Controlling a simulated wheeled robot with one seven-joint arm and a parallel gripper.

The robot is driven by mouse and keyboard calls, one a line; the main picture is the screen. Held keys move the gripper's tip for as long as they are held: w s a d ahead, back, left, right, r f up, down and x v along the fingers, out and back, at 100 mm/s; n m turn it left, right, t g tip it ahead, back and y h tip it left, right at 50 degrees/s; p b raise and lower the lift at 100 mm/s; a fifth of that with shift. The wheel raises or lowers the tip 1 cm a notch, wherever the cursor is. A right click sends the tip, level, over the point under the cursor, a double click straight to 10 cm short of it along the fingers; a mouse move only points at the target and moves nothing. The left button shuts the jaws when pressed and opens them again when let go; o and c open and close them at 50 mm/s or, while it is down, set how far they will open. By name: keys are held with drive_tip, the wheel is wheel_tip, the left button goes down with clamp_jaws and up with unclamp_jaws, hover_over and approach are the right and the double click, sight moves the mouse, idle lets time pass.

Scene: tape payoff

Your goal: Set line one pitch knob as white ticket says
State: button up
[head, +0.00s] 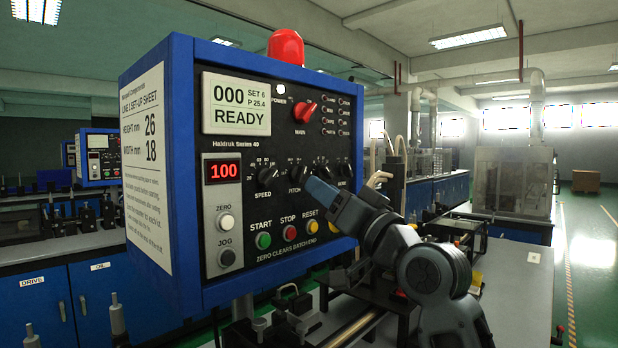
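The blue control box (187,150) carries a black front panel. The pitch knob (298,176) is a black dial above the label PITCH. My gripper (312,184) reaches in from the right, with its tip at the knob's right side and partly covering the dial. I cannot tell whether it touches or grips the knob, or where the pointer stands. The white sheet (146,170) on the box's left side reads LINE 1 SET-UP SHEET, height mm 26, width mm 18; its smaller print is unreadable. The pale display (236,104) reads 000, SET 6, P 25.4, READY.
The speed knob (267,175) sits left of pitch, and another knob (344,170) sits right of it. The red main switch (304,112) is above. Start (263,240), stop (289,232) and reset (313,227) buttons are below. A red counter (222,171) reads 100.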

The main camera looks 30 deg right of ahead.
sight(304, 175)
drive_tip(key=shift+p+x, duration=0.65)
drive_tip(key=shift+x, duration=2.1)
drive_tip(key=shift+c, duration=0.3)
clamp_jaws()
